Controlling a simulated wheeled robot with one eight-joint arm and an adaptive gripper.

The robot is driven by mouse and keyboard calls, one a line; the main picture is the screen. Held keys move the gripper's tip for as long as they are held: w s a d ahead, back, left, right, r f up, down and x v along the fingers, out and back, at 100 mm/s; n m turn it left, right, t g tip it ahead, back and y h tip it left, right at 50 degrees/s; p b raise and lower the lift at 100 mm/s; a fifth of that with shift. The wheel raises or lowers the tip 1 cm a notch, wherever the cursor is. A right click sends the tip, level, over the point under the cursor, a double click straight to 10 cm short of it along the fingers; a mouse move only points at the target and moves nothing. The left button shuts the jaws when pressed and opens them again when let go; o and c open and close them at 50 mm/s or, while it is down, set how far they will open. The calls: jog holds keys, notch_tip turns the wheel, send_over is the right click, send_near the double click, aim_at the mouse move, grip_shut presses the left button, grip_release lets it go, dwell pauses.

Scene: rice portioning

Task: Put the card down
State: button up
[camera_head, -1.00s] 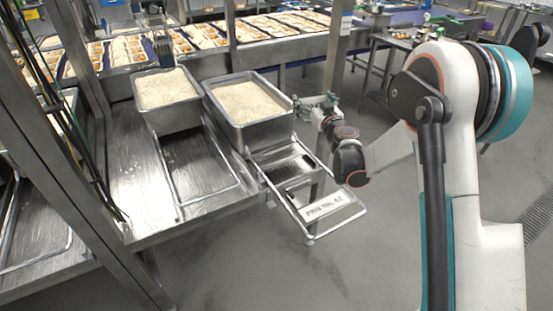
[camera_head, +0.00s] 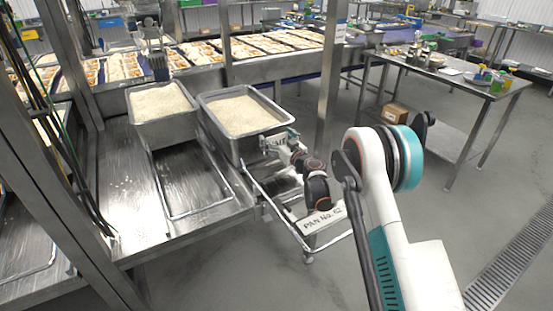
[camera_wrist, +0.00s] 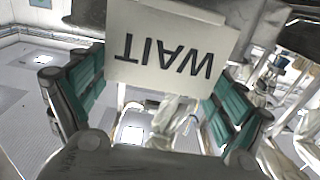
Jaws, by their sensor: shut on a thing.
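A white card (camera_wrist: 170,45) with the word WAIT, upside down in the wrist view, is in my gripper (camera_wrist: 158,78). The teal-lined fingers stand at either side of the card, its lower part between them.
A second rice pan (camera_head: 165,133) stands on the left of the steel bench (camera_head: 130,215). An empty wire frame (camera_head: 205,212) lies in front of it. A frame labelled PAN No. (camera_head: 318,222) juts out below my arm. A table (camera_head: 500,95) with small items stands at right.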

jog(key=shift+f+b, duration=1.1)
jog(key=shift+f, duration=2.5)
jog(key=shift+f, duration=0.15)
jog(key=o, duration=0.6)
jog(key=shift+s+d+r, duration=0.15)
jog(key=shift+r, duration=0.05)
jog(key=p+v, duration=0.4)
jog(key=v, duration=0.7)
jog(key=shift+s+d, duration=0.2)
jog(key=shift+s, duration=0.05)
